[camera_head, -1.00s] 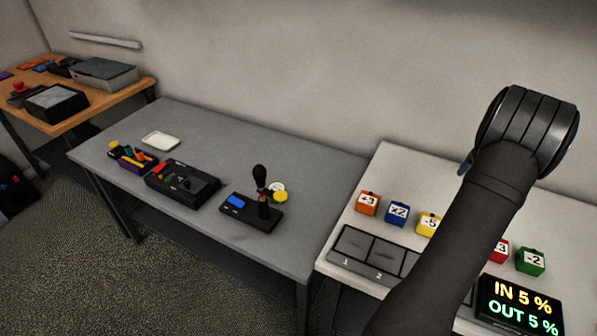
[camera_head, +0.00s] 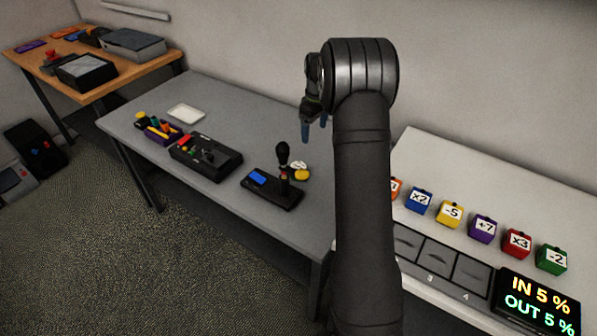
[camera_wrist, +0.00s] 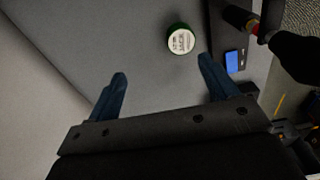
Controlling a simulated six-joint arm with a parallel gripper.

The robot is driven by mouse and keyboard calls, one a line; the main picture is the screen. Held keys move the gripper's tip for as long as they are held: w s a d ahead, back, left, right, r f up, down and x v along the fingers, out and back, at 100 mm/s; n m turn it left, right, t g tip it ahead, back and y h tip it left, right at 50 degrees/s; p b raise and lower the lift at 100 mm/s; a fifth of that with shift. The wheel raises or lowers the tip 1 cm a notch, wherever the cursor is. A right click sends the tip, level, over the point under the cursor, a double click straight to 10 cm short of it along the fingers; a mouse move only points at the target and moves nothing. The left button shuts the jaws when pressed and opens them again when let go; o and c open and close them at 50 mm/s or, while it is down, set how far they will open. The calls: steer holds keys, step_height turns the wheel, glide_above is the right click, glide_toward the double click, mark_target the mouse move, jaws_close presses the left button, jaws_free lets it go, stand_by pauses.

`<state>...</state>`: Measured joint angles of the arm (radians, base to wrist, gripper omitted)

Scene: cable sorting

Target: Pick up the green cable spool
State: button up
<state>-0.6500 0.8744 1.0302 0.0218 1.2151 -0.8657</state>
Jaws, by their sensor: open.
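The green cable spool (camera_wrist: 181,40) is a small round disc with a green rim and a white label on top. In the wrist view it lies on the grey table, beyond my fingertips and nearer the right one. In the head view a white-labelled disc (camera_head: 299,165) beside the joystick looks like the same spool; its green rim is hard to make out there. My gripper (camera_wrist: 162,68) is open and empty, with its two blue fingers spread apart. In the head view my gripper (camera_head: 314,127) hangs above the grey table, behind and right of the joystick.
A black joystick (camera_head: 283,155) stands close beside the spool. A yellow disc (camera_head: 302,174) sits by the white-labelled one. A black control box (camera_head: 206,158), a pen holder (camera_head: 160,133) and a white tray (camera_head: 186,114) lie leftward. Numbered cubes stand on the white table (camera_head: 440,165).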

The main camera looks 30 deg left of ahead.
steer(key=s+a+n, duration=0.1)
steer(key=s+a, duration=0.2)
glide_toward(298, 166)
step_height(298, 166, down, 5)
steer(key=shift+d+f, duration=0.15)
steer(key=shift+f, duration=0.1)
steer(key=shift+a+f, duration=0.15)
steer(key=shift+f, duration=1.2)
steer(key=shift+a+f, duration=0.1)
steer(key=shift+f, duration=1.3)
steer(key=c, duration=1.1)
